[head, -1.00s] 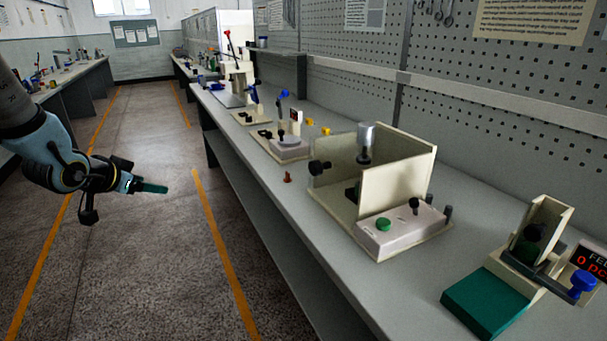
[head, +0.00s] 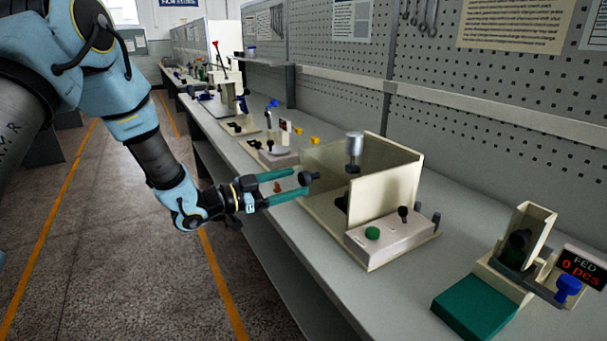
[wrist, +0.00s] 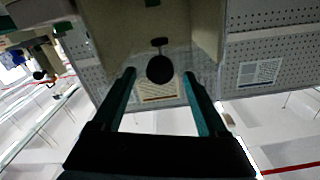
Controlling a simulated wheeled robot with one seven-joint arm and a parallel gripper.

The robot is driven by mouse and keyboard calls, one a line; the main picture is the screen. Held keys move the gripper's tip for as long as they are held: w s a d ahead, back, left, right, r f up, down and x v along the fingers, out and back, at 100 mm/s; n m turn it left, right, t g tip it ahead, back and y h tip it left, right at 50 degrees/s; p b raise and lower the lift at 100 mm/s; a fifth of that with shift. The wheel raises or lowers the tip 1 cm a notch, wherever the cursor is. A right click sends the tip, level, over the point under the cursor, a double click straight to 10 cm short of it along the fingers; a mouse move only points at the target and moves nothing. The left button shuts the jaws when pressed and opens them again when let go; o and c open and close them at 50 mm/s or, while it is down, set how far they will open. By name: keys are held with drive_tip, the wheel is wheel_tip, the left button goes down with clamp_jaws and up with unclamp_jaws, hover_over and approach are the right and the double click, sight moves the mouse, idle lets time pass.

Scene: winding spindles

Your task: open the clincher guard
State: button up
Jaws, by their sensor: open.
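The clincher (head: 390,185) is a cream box on a base plate on the bench, with a metal cylinder (head: 354,145) upright inside. Its guard (head: 322,160) looks like a see-through panel on the box's near left side, standing closed as far as I can tell. A black knob (head: 308,178) sticks out from the guard. In the wrist view the knob (wrist: 160,69) sits between my fingertips, with space on either side. My gripper (head: 300,182) is open, with two green fingers on either side of the knob and no visible grip on it.
A control block with a green button (head: 372,233) sits at the clincher's front. To the right stands a feeder with a green pad (head: 476,306) and a counter display (head: 581,268). Smaller fixtures (head: 272,150) stand farther along the bench. The aisle floor at left is free.

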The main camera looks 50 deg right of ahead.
sight(300, 180)
drive_tip(key=shift+p+x, duration=0.45)
drive_tip(key=shift+x, duration=1.55)
drive_tip(key=shift+c, duration=0.3)
clamp_jaws()
